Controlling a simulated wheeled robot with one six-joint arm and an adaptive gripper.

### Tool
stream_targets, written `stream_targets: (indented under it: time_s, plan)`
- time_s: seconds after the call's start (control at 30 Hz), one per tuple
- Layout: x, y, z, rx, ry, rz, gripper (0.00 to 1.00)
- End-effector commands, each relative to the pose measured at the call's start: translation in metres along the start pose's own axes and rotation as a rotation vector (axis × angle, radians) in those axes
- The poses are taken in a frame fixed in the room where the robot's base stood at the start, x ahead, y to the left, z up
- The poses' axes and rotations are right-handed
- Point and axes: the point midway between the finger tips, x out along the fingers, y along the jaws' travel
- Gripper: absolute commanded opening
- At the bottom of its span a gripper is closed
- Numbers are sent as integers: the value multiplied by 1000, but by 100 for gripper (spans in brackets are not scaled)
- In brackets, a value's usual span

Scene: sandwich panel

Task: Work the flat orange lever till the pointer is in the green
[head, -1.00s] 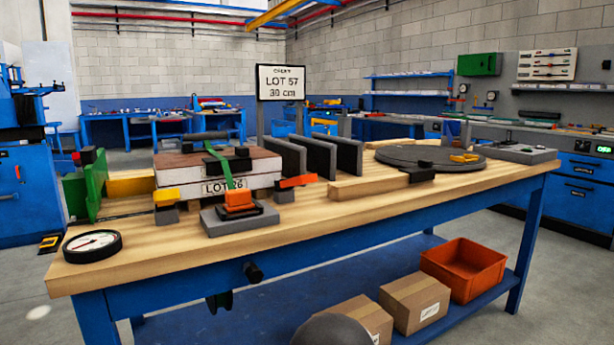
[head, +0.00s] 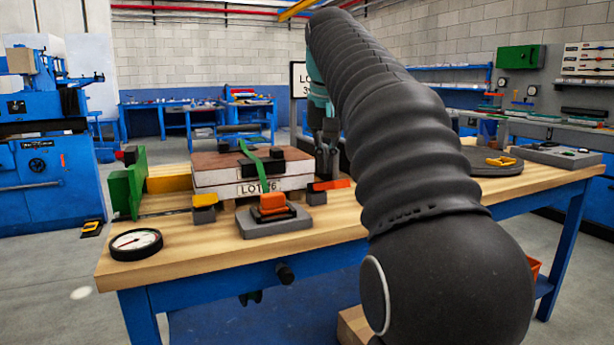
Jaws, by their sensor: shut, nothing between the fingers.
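A flat orange lever (head: 331,184) sticks out to the right from a small grey block, right of the stack marked LOT. A chunkier orange handle (head: 272,203) sits on a grey base in front, at the end of a green strap. A round gauge (head: 136,243) with a white face and black rim lies at the bench's front left; its pointer and any green zone are too small to read. My gripper (head: 327,170) points down just behind the flat orange lever, shut and empty. I cannot tell whether it touches the lever.
The stack (head: 250,170) stands left of my gripper. A yellow lever (head: 205,200) on a grey block is at its left, with a green plate (head: 127,193) beyond. My arm covers the bench's middle right. Bare wood (head: 190,252) shows along the front.

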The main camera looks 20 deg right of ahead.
Motion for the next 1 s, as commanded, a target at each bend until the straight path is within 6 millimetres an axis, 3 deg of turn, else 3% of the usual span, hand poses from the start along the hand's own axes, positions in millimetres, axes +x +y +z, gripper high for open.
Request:
stream_targets:
  time_s: [0.1,0.3,1.0]
  plan:
    - [-8,11,-28,43,-19,13,0]
    - [-14,25,-50,90,-44,28,0]
    - [-9,30,-55,107,-53,33,0]
